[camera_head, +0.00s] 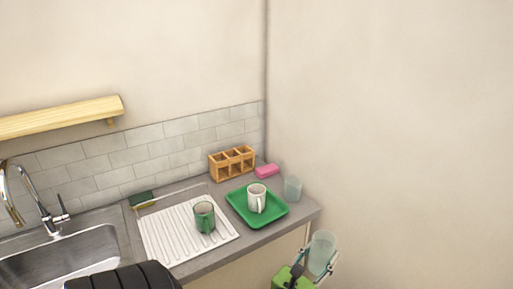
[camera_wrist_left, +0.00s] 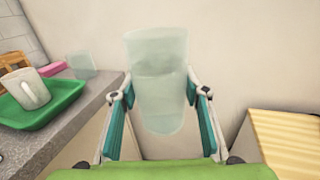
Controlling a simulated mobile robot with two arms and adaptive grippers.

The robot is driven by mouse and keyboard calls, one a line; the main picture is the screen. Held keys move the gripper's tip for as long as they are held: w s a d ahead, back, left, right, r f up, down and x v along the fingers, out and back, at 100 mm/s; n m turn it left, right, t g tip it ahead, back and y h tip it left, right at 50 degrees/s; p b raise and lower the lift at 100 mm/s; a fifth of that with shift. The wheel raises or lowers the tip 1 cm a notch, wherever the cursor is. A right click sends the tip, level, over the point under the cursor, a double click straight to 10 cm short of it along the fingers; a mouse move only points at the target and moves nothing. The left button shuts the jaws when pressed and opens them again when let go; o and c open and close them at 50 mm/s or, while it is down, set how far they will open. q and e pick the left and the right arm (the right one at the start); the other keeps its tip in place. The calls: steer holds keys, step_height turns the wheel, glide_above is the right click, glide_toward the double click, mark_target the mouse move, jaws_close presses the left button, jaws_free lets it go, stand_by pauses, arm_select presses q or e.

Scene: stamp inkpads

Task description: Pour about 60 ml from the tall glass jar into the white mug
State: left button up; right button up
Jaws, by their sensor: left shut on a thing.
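The tall glass jar (camera_head: 322,250) is held upright in my left gripper (camera_head: 317,265), off the counter's right front end. In the left wrist view the jar (camera_wrist_left: 158,60) stands between the teal fingers of the gripper (camera_wrist_left: 160,97), which are shut on it. A faint line crosses the jar, but I cannot tell the liquid level clearly. The white mug (camera_head: 257,196) stands upright on a green tray (camera_head: 238,207), up and left of the jar and apart from it. The mug also shows in the left wrist view (camera_wrist_left: 28,88). My right gripper is not in view.
A shorter glass (camera_head: 293,188) stands by the tray's right side, near the wall. A pink sponge (camera_head: 266,171) and wooden rack (camera_head: 218,172) are behind the tray. A pale slatted surface (camera_wrist_left: 285,140) is at right.

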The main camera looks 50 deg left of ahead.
arm_select(q)
steer(key=w+a+n+g+y, duration=0.1)
steer(key=w+a+y, duration=0.1)
steer(key=a, duration=0.6)
steer(key=w+a+n+g+y+p, duration=0.1)
steer(key=w+a+n+y, duration=0.1)
steer(key=w+a, duration=0.3)
steer(key=w+a+r+n+g+y+p, duration=0.1)
steer(key=w+a, duration=0.3)
steer(key=a, duration=0.7)
steer(key=shift+a+n+y, duration=0.15)
steer(key=shift+n+y, duration=0.25)
steer(key=shift+y, duration=0.5)
steer(key=shift+a+r, duration=0.1)
steer(key=shift+a, duration=0.5)
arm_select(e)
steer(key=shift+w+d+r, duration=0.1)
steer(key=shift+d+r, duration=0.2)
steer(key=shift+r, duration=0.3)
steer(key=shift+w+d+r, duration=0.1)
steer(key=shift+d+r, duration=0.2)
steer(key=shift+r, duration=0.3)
arm_select(q)
steer(key=shift+d, duration=0.15)
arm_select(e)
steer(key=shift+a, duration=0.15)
